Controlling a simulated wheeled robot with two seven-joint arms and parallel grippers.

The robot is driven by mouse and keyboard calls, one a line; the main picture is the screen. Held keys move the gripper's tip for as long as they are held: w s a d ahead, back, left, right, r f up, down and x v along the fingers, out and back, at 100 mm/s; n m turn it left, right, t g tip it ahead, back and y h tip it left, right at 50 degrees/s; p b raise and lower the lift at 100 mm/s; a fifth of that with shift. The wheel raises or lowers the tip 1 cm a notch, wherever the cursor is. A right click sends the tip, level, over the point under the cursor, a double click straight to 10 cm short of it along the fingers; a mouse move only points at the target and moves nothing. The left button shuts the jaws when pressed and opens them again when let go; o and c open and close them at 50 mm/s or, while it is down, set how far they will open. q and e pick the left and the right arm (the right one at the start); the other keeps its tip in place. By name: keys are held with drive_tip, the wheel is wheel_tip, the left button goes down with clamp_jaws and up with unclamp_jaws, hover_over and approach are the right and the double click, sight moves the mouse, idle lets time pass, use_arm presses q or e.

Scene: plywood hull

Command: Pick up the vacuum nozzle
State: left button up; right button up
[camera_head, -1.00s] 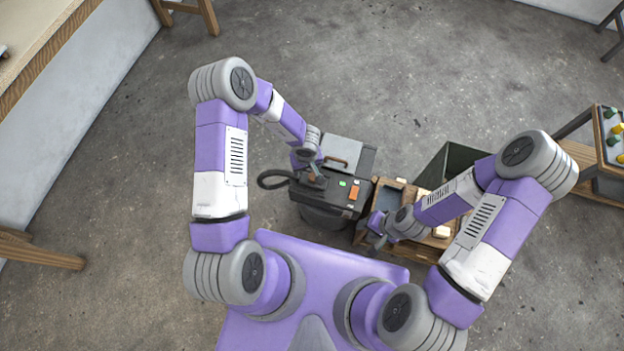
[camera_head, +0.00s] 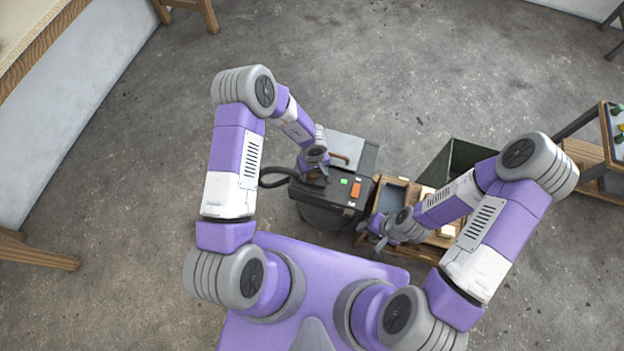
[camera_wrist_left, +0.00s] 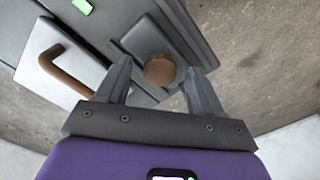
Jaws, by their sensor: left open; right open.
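In the left wrist view a round brown end (camera_wrist_left: 160,72) stands up from a dark grey block on top of the black vacuum unit; I take it for the vacuum nozzle, though its lower part cannot be made out. My left gripper (camera_head: 316,178) is above the unit (camera_head: 332,195). In the left wrist view its open fingers (camera_wrist_left: 157,64) lie on either side of the brown end, with gaps visible. In the head view the gripper hides the nozzle. My right gripper (camera_head: 376,234) is open near the wooden crate's left side.
A black hose (camera_head: 274,178) loops left of the unit. A grey lid with a brown handle (camera_wrist_left: 66,72) lies beside the nozzle. A wooden crate (camera_head: 372,246) and a dark green bin (camera_head: 462,154) stand to the right.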

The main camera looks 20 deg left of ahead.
use_arm(q)
drive_tip(key=shift+f, duration=0.1)
drive_tip(key=shift+c, duration=0.3)
clamp_jaws()
wheel_tip(320, 180, up, 10)
drive_tip(key=p, duration=0.5)
